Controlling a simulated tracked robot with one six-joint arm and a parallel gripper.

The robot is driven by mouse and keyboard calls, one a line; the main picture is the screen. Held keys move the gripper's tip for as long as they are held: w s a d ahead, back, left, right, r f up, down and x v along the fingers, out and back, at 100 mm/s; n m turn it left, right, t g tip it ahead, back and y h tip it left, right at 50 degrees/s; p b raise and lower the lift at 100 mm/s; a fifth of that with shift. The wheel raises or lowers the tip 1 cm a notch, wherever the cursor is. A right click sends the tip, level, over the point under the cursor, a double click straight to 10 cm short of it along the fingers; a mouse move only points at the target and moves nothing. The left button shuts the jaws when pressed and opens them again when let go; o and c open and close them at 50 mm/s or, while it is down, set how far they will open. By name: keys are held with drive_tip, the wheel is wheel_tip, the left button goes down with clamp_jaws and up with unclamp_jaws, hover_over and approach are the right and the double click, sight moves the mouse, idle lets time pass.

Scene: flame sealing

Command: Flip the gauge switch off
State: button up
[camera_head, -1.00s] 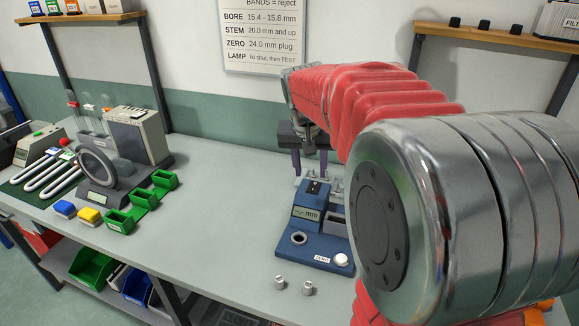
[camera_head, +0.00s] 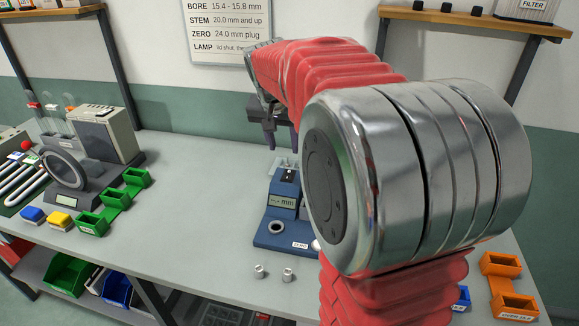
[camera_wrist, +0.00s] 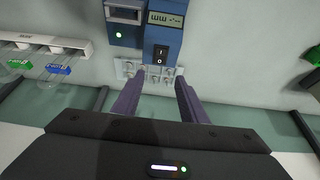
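The blue gauge (camera_head: 283,205) stands on the bench, its small display showing dashes and "mm". Its black rocker switch (camera_head: 288,175) is on top, behind the display. In the wrist view the gauge appears inverted, and the switch (camera_wrist: 160,54) lies just beyond the fingertips, between their lines. My gripper (camera_head: 281,143) is above and behind the gauge. In the wrist view my gripper (camera_wrist: 160,78) is open and empty, with its two purple fingers apart and not visibly touching the switch. My arm hides the gauge's right side in the head view.
A clear rack (camera_wrist: 145,72) with small parts sits behind the gauge. Green bins (camera_head: 115,205) and a round-framed instrument (camera_head: 66,175) stand left; orange bins (camera_head: 501,264) right. Bench between gauge and green bins is clear.

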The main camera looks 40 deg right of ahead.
sight(289, 172)
drive_tip(key=x, duration=1.2)
drive_tip(key=shift+f, duration=0.1)
drive_tip(key=shift+c, duration=0.5)
